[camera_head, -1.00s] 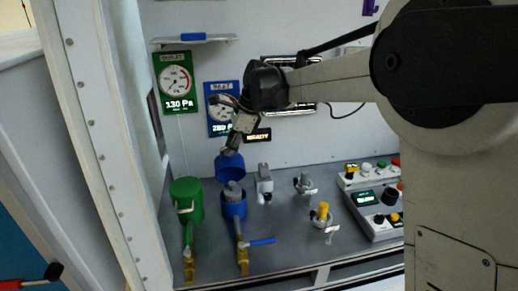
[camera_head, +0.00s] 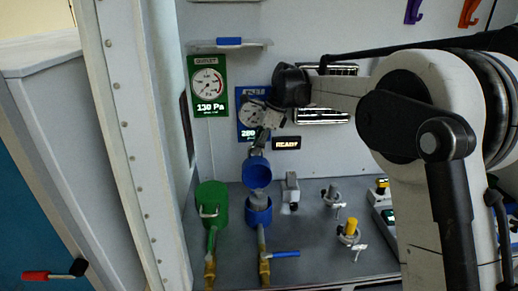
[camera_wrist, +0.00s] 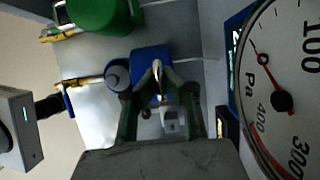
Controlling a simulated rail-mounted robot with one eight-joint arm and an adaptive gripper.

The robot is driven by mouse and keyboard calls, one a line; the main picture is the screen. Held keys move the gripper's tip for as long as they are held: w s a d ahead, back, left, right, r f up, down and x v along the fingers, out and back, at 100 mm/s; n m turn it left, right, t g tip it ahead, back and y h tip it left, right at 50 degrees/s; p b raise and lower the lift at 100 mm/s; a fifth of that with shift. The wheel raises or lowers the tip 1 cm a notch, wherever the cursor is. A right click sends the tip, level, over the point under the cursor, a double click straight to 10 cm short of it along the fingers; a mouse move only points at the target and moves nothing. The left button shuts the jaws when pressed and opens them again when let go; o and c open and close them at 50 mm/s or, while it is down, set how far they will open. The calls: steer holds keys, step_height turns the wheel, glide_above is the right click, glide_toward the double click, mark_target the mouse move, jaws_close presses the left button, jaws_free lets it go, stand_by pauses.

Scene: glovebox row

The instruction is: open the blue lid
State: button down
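The blue lid (camera_head: 257,172) stands tilted up, its hollow inside facing the head camera, above and behind the blue canister (camera_head: 259,215). A grey cylinder (camera_head: 259,198) shows in the canister's open mouth. My gripper (camera_head: 258,150) is at the lid's upper back edge. In the wrist view the blue lid (camera_wrist: 152,54) lies just beyond my gripper (camera_wrist: 158,78), whose fingertips are close together on a narrow pale handle. The grey cylinder (camera_wrist: 117,77) shows to the left there. The exact contact is hidden in the head view.
A green canister (camera_head: 212,205) stands left of the blue one. Brass valves with a blue lever (camera_head: 285,254) lie in front. The wall gauges (camera_head: 252,117) are close behind my gripper. A grey fitting (camera_head: 291,190) and a yellow-topped valve (camera_head: 350,228) stand to the right.

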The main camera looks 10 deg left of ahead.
steer(key=shift+s+a+r, duration=0.1)
steer(key=shift+a+r, duration=0.15)
steer(key=shift+a, duration=0.1)
steer(key=c, duration=2.1)
jaws_free()
steer(key=shift+o, duration=1.4)
steer(key=shift+s+a, duration=0.15)
steer(key=shift+a, duration=0.05)
steer(key=shift+d, duration=0.25)
steer(key=shift+w+d+r, duration=0.2)
steer(key=shift+r, duration=0.2)
steer(key=v, duration=1.1)
